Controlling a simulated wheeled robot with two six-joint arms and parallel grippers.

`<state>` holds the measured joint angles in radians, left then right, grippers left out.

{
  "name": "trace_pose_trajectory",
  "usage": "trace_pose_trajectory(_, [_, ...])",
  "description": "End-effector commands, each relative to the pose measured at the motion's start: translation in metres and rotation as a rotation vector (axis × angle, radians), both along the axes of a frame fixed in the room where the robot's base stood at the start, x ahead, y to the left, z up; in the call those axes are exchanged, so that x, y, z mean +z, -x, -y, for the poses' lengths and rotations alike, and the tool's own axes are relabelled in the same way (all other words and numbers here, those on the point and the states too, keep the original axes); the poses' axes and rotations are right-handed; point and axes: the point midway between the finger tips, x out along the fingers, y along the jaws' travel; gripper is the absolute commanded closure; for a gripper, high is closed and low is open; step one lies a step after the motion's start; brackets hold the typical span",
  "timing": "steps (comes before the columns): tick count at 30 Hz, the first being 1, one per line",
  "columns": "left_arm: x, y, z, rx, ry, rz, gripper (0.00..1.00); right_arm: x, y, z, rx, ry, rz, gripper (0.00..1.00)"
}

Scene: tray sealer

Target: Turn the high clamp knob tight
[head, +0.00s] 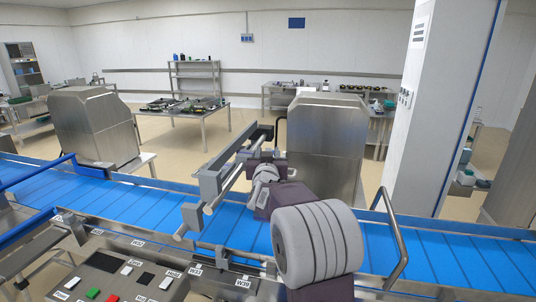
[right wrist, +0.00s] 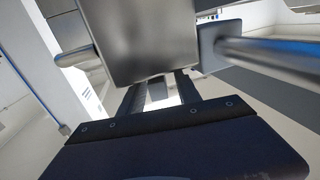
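The clamp assembly over the conveyor has a grey upright block (head: 213,183) with bars and rods. My right arm reaches in from the lower right, and my right gripper (head: 267,157) is at the back end of this assembly. I cannot make out the high clamp knob apart from the gripper and bars. In the right wrist view, the two fingers of the right gripper (right wrist: 160,84) stand apart, with a grey piece partly visible between them. A metal block (right wrist: 130,40) covers the fingertips, so any grip is hidden. My left gripper is not in view.
A blue conveyor belt (head: 120,202) runs across below the clamp. A steel housing (head: 325,150) stands close behind the gripper. A bent rail (head: 393,235) is at the right, and a control panel (head: 105,263) is at the lower left. In the wrist view, a rod (right wrist: 270,52) extends right.

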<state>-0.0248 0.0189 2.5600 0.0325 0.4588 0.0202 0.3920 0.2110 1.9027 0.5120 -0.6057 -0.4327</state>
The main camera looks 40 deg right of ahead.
Motion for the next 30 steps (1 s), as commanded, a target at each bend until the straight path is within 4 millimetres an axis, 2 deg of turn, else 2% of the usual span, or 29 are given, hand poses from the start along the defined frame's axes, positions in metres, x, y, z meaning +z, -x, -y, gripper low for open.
trace_pose_trajectory(7, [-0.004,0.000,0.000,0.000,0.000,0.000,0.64,-0.001,0.007,-0.006,0.001,0.001,0.001,0.60])
trace_pose_trajectory(15, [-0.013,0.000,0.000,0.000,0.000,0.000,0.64,0.000,0.046,-0.038,0.003,0.000,0.002,0.60])
trace_pose_trajectory(21, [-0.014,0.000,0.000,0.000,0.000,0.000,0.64,0.000,0.067,-0.054,0.002,0.001,0.001,0.60])
trace_pose_trajectory(30, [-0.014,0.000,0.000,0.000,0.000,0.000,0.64,0.000,0.071,-0.057,0.000,0.000,0.000,0.60])
